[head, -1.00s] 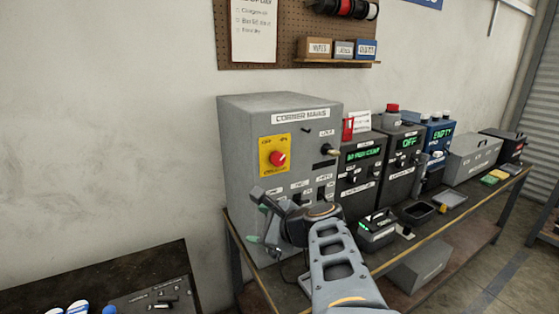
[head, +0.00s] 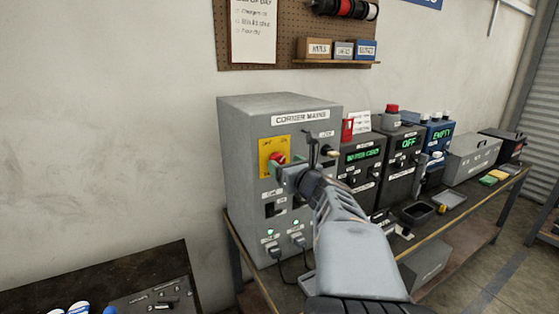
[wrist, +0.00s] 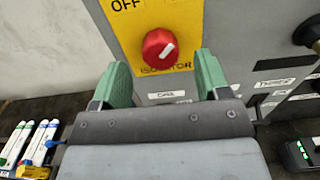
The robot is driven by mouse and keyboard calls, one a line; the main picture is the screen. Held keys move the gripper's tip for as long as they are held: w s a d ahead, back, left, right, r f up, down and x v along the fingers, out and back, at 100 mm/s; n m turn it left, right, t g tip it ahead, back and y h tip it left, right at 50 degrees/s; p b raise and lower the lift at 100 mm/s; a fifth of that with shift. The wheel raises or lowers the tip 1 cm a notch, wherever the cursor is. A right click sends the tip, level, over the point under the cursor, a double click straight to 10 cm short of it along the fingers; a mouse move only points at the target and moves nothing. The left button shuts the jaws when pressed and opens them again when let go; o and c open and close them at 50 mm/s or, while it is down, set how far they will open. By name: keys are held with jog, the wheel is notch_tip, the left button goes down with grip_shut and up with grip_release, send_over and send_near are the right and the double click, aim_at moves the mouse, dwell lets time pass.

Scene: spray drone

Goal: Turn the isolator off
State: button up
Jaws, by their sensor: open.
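The isolator is a red round knob (wrist: 158,49) on a yellow plate (wrist: 181,15) on the front of the grey CORNER MAINS box (head: 240,170). In the wrist view its white pointer mark tilts to the upper right, away from the OFF label at the upper left. The knob also shows in the head view (head: 277,158), partly covered by my gripper. My gripper (wrist: 161,62) is open and empty. Its green fingers stand to the left and right of the knob, with their tips near its lower edge. I cannot tell whether they touch it.
Lower on the box are switches and two plugs with cables (head: 297,240). A round dark knob (wrist: 308,36) juts out to the right. Other dark units (head: 360,160) stand along the bench to the right. The wall left of the box is clear.

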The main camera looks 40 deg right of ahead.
aim_at(280, 161)
jog(key=shift+w+d, duration=0.15)
jog(key=shift+w, duration=0.8)
jog(key=shift+w+d, duration=0.1)
jog(key=shift+w, duration=0.85)
jog(key=shift+c, duration=0.4)
jog(key=c, duration=0.9)
jog(key=shift+o, duration=0.2)
